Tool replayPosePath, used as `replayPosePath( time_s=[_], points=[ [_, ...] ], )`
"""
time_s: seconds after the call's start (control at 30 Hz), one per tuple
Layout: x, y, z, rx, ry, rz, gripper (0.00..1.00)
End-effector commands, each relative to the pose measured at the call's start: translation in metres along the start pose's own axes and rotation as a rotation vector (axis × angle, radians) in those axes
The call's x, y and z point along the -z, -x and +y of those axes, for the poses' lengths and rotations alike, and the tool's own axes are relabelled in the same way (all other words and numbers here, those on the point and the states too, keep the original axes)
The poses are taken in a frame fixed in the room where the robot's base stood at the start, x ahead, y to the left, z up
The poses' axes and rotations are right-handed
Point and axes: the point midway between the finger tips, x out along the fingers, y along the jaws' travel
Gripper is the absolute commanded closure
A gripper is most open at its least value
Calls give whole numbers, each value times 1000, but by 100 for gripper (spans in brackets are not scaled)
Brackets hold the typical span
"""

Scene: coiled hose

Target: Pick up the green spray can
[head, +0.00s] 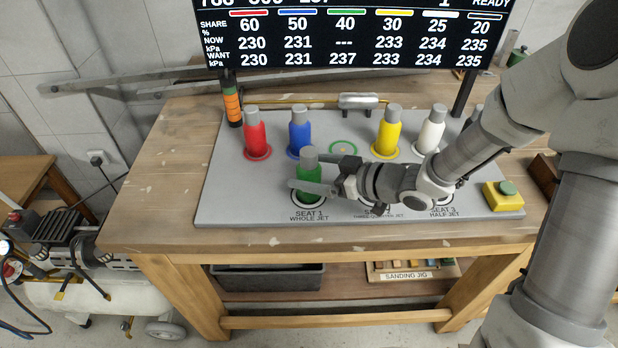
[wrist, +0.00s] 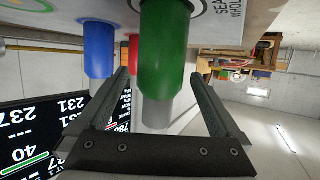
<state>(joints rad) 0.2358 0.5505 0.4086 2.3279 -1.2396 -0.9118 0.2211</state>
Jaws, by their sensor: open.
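The green spray can (head: 309,172), with a grey cap, stands upright at the spot marked SEAT 1, WHOLE JET on the grey board. My gripper (head: 304,173) is open and reaches it from the right. In the head view one finger crosses in front of the can and the other lies behind it. In the wrist view, which is upside down, the green can (wrist: 164,55) shows between the two spread fingers (wrist: 160,74). I cannot see either finger touching it. The gripper partly hides the SEAT 2 area.
Red (head: 255,133), blue (head: 299,132), yellow (head: 386,132) and white (head: 430,130) cans stand in a row behind. An empty green ring (head: 344,149) lies between blue and yellow. A yellow box with a green button (head: 503,195) sits at right. A screen (head: 355,35) stands behind.

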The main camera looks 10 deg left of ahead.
Motion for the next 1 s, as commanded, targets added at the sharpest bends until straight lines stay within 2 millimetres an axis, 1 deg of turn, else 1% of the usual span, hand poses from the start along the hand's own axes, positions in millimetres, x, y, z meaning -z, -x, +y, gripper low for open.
replayPosePath(
  time_s=[0.03,0.1,0.2,0.3,0.5,0.53,0.67,0.7,0.77,0.8,0.87,0.9,0.97,1.0],
  points=[
    [-1,-10,-1,4,1,0,0],
    [0,-21,-1,4,1,0,0],
    [0,-34,-1,3,1,-1,0],
    [0,-39,0,2,0,0,0],
    [1,-40,0,1,0,-1,0],
    [1,-40,0,1,0,-1,2],
    [1,-40,0,1,0,-1,25],
    [1,-40,0,1,0,-1,32],
    [1,-40,0,1,0,-1,43],
    [1,-39,0,1,0,-1,50],
    [1,-39,0,1,0,-1,61],
    [1,-39,0,1,0,-1,68],
    [1,-39,0,1,0,-1,79],
    [1,-39,0,0,0,-1,86]
  ],
)
